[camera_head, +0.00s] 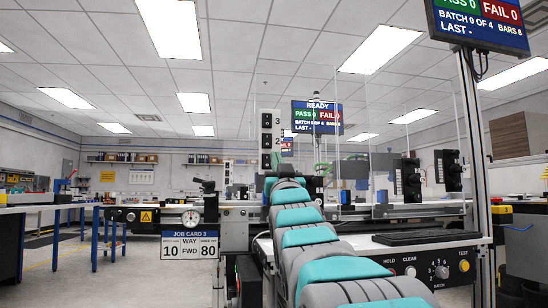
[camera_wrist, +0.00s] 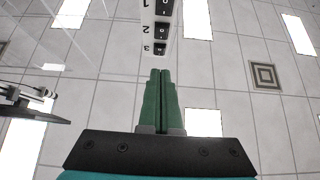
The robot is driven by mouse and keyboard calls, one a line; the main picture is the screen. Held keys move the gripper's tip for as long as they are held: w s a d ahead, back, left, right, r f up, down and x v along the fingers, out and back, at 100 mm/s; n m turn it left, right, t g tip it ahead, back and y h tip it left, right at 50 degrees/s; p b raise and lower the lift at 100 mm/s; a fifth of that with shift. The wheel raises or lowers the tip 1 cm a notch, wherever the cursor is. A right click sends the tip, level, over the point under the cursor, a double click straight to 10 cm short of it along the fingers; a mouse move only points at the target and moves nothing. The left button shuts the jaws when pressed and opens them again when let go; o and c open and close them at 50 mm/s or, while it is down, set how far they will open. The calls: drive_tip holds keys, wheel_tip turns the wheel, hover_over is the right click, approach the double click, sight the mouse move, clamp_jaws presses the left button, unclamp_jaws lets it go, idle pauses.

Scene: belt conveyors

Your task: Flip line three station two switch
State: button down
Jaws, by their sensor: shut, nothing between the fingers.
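A tall white switch panel (camera_head: 267,117) stands behind my arm in the head view. It carries black switches numbered 3 (camera_head: 266,121) and 2 (camera_head: 266,141), with another switch (camera_head: 266,161) below them partly behind my arm. The panel also shows at the top of the wrist view, with switches 1 (camera_wrist: 164,7), 2 (camera_wrist: 162,30) and 3 (camera_wrist: 160,48). My gripper (camera_wrist: 160,72) has its green fingers shut together and empty, pointing toward the panel's 3 end. Contact cannot be told. Which line the panel belongs to is not readable.
Conveyors run behind and beside my arm. A control box (camera_head: 440,266) with HOLD, CLEAR and TEST buttons is at right. A job card sign (camera_head: 190,247) hangs at left. Clear guard panels (camera_head: 400,150) stand at right. Open floor lies at left.

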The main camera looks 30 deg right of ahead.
sight(267, 141)
drive_tip(key=shift+w+d+f+x, duration=0.1)
drive_tip(key=shift+w+f+x, duration=0.2)
drive_tip(key=shift+x, duration=1.6)
drive_tip(key=shift+w+d+f+x, duration=0.1)
drive_tip(key=shift+w+f+x, duration=0.2)
drive_tip(key=shift+x, duration=1.65)
drive_tip(key=shift+w+d+f+x, duration=0.15)
drive_tip(key=shift+f+x, duration=0.25)
drive_tip(key=shift+x, duration=1.5)
drive_tip(key=shift+w, duration=0.15)
drive_tip(key=shift+f, duration=0.1)
